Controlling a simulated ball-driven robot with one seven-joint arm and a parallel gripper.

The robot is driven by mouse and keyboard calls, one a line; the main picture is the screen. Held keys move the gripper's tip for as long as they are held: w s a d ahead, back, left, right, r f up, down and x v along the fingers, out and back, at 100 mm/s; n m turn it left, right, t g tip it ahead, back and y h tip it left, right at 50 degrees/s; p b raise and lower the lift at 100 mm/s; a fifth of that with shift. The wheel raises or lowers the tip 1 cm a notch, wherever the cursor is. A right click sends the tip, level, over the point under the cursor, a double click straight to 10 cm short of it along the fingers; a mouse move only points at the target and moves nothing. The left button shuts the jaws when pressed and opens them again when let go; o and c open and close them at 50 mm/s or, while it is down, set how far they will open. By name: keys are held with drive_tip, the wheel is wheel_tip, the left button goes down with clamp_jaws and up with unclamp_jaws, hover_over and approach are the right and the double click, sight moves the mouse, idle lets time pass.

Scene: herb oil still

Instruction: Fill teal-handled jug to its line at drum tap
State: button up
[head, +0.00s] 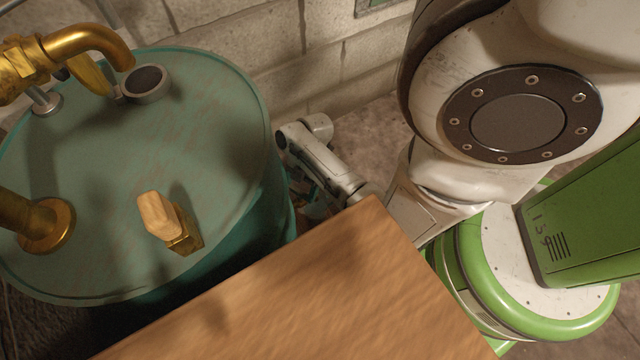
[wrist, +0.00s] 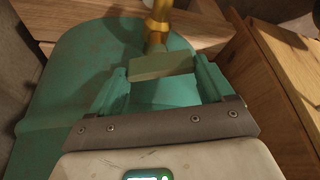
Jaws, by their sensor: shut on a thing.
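The teal drum (head: 215,130) stands at the left in the head view; a broad teal surface (wrist: 60,95) fills the left of the wrist view. On its top are a brass pipe (head: 85,40) curving at the upper left and a wooden handle (head: 158,214) on a brass base, with no gripper on it. In the wrist view my gripper (wrist: 163,85) has its fingers on either side of a greenish-tan block (wrist: 163,66) and is shut on it. A brass stem (wrist: 157,25) shows just behind the block. I cannot make out a jug or a fill line.
A wooden top (head: 290,290) crosses the bottom of the head view, close to the drum. A block wall (head: 240,35) stands behind. In the wrist view a wooden piece (wrist: 270,90) stands close on the right. A round grey-rimmed opening (head: 147,84) is on the drum top.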

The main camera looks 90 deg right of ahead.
idle(0.4)
drive_tip(key=shift+s+a+r+m+t+p, duration=0.15)
drive_tip(key=shift+m+t+p, duration=0.15)
drive_tip(key=shift+m+p, duration=0.55)
drive_tip(key=shift+f+m+h+p, duration=0.2)
drive_tip(key=shift+m+h+p, duration=0.25)
drive_tip(key=shift+m, duration=0.5)
drive_tip(key=shift+r+m+t+p, duration=0.15)
drive_tip(key=shift+m+t+p, duration=0.25)
drive_tip(key=shift+m+p, duration=0.2)
drive_tip(key=shift+m+h, duration=0.25)
drive_tip(key=shift+m, duration=0.05)
drive_tip(key=o, duration=0.9)
drive_tip(key=shift+o, duration=0.2)
